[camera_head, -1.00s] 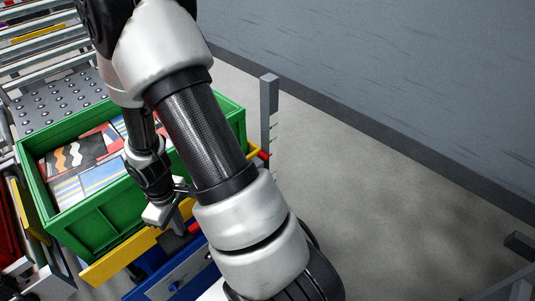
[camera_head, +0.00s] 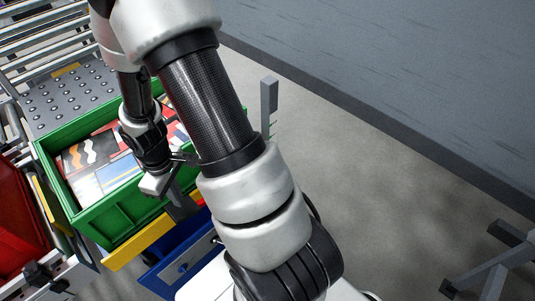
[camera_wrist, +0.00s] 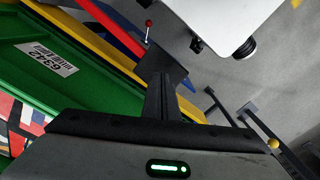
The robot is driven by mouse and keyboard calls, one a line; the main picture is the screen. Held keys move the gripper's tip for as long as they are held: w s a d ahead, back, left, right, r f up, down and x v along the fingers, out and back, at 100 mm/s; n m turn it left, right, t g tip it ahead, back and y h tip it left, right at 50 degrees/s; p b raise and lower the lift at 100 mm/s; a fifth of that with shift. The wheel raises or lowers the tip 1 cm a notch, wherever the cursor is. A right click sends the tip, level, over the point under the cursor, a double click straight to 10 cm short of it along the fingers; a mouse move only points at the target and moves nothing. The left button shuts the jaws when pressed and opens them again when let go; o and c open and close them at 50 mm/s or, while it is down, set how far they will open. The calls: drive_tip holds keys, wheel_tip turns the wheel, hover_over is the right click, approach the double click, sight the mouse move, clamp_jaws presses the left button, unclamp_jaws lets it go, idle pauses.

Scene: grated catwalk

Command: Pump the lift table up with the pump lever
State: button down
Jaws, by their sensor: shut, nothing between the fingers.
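The lift table shows in the head view as a yellow-edged top (camera_head: 140,246) over a blue base (camera_head: 170,276). A green crate (camera_head: 118,228) stands on it with flat, colourful packages inside. My gripper (camera_head: 188,160) is by the crate's right front side, with its fingers shut and empty. In the wrist view the closed fingers (camera_wrist: 165,78) reach toward a red bar (camera_wrist: 112,28) beside the yellow edge. A thin rod with a red ball (camera_wrist: 148,22) stands near the fingertips. I cannot tell which part is the pump lever; my arm hides much of that side.
A grey post (camera_head: 268,105) rises right of the crate. Grey metal legs (camera_head: 495,275) stand at lower right. The floor between is clear, up to a grey wall.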

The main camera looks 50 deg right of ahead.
wheel_tip(320, 180, down, 24)
drive_tip(key=b, duration=1.9)
wheel_tip(320, 180, up, 24)
drive_tip(key=p, duration=1.9)
idle(0.5)
idle(0.3)
drive_tip(key=shift+r+p, duration=1.9)
drive_tip(key=shift+r, duration=0.6)
